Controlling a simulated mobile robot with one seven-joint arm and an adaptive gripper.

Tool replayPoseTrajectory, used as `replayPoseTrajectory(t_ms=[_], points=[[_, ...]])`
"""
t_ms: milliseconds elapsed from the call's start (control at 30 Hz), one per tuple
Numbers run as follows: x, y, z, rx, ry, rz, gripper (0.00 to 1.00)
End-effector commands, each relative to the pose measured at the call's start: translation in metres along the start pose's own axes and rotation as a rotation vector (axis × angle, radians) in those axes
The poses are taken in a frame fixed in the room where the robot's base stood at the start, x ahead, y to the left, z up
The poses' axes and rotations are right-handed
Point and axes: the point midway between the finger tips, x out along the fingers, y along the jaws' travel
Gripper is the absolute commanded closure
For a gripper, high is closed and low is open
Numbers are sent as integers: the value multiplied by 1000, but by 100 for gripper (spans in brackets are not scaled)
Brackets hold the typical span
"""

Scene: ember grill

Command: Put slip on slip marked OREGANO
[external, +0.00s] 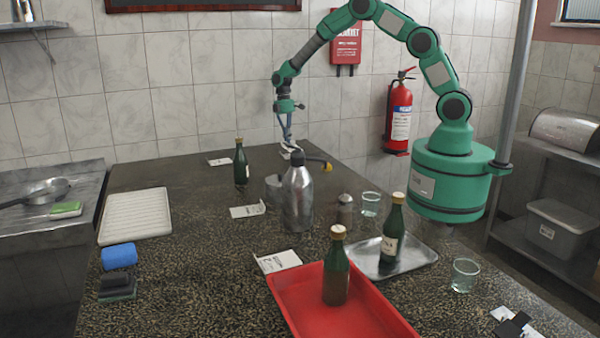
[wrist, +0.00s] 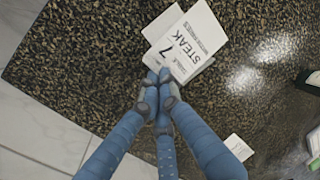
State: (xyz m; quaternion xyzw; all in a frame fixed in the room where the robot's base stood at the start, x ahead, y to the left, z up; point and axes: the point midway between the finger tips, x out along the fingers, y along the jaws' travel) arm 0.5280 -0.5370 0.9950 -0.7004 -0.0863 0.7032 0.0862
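My gripper (wrist: 161,86) has blue fingers drawn together at the near corner of a white slip (wrist: 195,42) printed "STEAK" and "7". It appears shut on that corner. A second white slip or flap (wrist: 165,46) shows partly from under it; its print is hidden. In the external view my gripper (external: 287,143) is low over the far counter, with a bit of white slip (external: 291,152) below it. Other white slips lie at the far left (external: 219,161), mid-counter (external: 248,211) and beside the red tray (external: 278,261). I cannot read OREGANO on any slip.
A steel bottle (external: 298,195) and a dark green bottle (external: 241,165) stand near the slips. A red tray (external: 290,300) holds a bottle (external: 336,275); a metal tray (external: 418,257) holds another.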

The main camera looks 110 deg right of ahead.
Motion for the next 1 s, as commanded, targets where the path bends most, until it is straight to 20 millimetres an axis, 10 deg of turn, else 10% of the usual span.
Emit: replayPoseTrajectory(t_ms=[1000], points=[[37,9,0,0,0,0,94]])
